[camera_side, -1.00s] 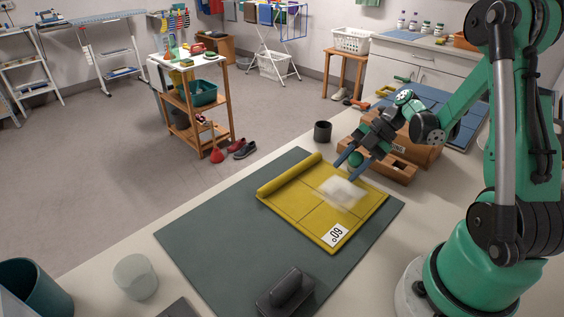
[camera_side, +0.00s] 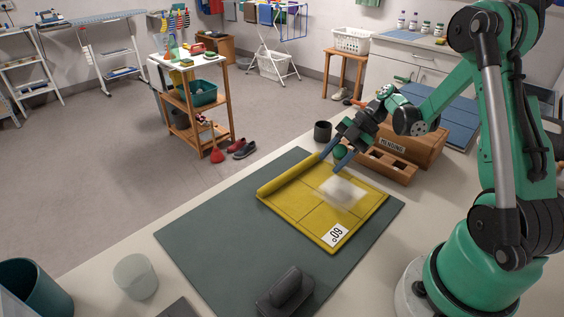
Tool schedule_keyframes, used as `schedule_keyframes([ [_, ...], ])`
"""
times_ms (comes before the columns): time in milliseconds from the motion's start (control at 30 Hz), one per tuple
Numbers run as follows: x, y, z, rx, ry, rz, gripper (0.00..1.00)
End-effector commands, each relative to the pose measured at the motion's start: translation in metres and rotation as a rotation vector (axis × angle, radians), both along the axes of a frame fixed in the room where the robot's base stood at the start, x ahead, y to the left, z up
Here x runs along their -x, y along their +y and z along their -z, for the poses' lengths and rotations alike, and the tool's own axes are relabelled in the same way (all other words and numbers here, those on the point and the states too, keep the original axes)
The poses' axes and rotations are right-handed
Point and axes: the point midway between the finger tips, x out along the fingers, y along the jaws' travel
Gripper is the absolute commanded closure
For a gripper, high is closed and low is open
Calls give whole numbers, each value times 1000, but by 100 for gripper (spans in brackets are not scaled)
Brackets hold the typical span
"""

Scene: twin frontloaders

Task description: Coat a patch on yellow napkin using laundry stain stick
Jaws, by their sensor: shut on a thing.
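The yellow napkin (camera_side: 298,207) lies on the dark green mat, its far left edge rolled up and a white "09" tag at its near corner. A whitish, blurry-edged patch (camera_side: 343,191) covers part of its right half. My gripper (camera_side: 336,158) is over the napkin's far edge, beyond the patch. Its blue fingers are shut on a green rounded thing (camera_side: 340,152), seemingly the laundry stain stick. The stick's lower end is hard to make out, and I cannot tell whether it touches the napkin.
A dark cup (camera_side: 322,131) stands behind. A dark-handled block (camera_side: 285,291) sits on the near edge of the mat (camera_side: 215,235), whose left part is clear.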

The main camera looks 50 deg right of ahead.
Motion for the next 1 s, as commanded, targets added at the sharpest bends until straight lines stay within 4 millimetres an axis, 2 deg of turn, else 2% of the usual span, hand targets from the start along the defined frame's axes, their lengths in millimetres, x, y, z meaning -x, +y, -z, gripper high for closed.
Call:
schedule_keyframes([
  [767, 71, 1, 0, 0, 1, 2, 100],
  [867, 72, 1, -10, 1, 0, 0, 100],
  [1000, 72, 2, -37, 1, 0, 0, 100],
])
